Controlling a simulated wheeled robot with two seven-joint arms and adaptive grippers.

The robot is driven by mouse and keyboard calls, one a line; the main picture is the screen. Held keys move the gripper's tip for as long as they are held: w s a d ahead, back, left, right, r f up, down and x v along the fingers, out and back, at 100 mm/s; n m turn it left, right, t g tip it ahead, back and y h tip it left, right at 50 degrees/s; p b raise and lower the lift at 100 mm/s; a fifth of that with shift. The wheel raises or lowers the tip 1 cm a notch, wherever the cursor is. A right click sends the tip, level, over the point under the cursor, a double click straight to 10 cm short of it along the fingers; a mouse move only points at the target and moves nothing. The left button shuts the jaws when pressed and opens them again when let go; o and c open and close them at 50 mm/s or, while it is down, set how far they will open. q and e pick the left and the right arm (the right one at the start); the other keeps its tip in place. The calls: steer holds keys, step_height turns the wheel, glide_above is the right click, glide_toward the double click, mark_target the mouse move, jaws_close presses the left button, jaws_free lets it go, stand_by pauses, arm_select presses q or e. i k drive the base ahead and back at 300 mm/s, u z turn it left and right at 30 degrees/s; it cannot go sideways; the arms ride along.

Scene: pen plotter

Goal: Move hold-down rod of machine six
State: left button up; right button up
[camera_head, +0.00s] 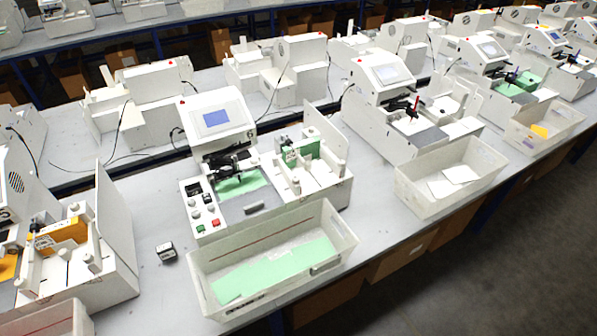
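The nearest whole pen plotter (223,122) stands on the table in the middle, with a lit blue screen and a black pen carriage (232,165) over green paper. A small grey bar (254,209) lies at the front edge of its plate. Its feeder (305,165) on the right holds green cards between white walls. A second plotter (383,72) stands further right, with a red pen upright at its carriage. I cannot clearly make out a hold-down rod. Neither of my grippers is in view.
A translucent bin (212,301) with green paper stands before the middle plotter. Another bin (410,192) holds white cards. A small dark box (167,252) lies on the table (150,215). A feeder with orange cards (62,235) stands at left. The floor at lower right is clear.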

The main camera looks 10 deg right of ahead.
mark_target(300, 158)
steer(key=k, duration=0.75)
steer(key=z, duration=1.05)
steer(key=i, duration=0.45)
